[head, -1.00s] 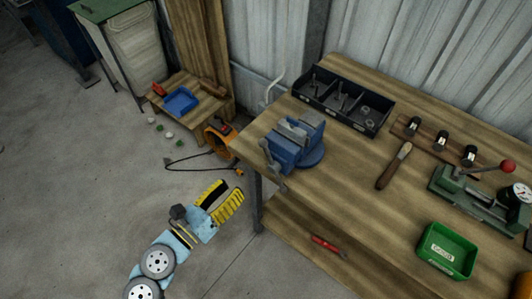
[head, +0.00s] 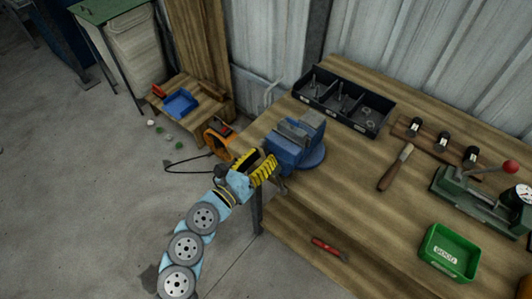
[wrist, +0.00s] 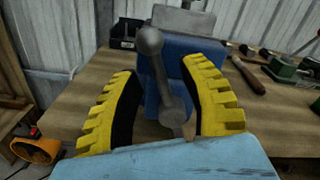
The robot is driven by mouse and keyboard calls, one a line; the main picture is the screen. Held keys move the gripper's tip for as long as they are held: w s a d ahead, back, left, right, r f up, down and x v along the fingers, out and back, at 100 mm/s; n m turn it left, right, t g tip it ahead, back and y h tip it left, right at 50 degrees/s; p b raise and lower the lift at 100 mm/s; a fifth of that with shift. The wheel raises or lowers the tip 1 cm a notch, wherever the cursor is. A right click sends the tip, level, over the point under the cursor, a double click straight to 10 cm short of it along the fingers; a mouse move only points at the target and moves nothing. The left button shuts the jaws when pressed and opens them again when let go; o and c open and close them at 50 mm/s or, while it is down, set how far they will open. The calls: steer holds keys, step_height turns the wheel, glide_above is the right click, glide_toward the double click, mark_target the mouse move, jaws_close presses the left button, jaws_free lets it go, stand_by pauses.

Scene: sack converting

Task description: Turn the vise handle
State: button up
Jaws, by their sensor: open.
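The blue vise (head: 295,142) is mounted at the near left corner of the wooden workbench. Its grey handle (wrist: 165,85) is a bar with a ball end and stands slightly tilted in front of the vise's blue body (wrist: 190,62) in the wrist view. My gripper (head: 268,165) has yellow ribbed fingers and is at the vise's front. In the wrist view my gripper (wrist: 165,100) is open, one finger on each side of the handle, with gaps visible. In the head view my gripper hides most of the handle.
On the workbench (head: 340,200) are a black divided bin (head: 343,105), a wooden-handled tool (head: 396,168), a green press (head: 475,195) and a green box (head: 448,252). A red-handled tool (head: 329,248) lies on the lower shelf. An orange reel (head: 217,140) is on the floor at left.

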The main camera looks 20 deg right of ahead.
steer(key=shift+x, duration=0.85)
steer(key=shift+a, duration=0.1)
jaws_close()
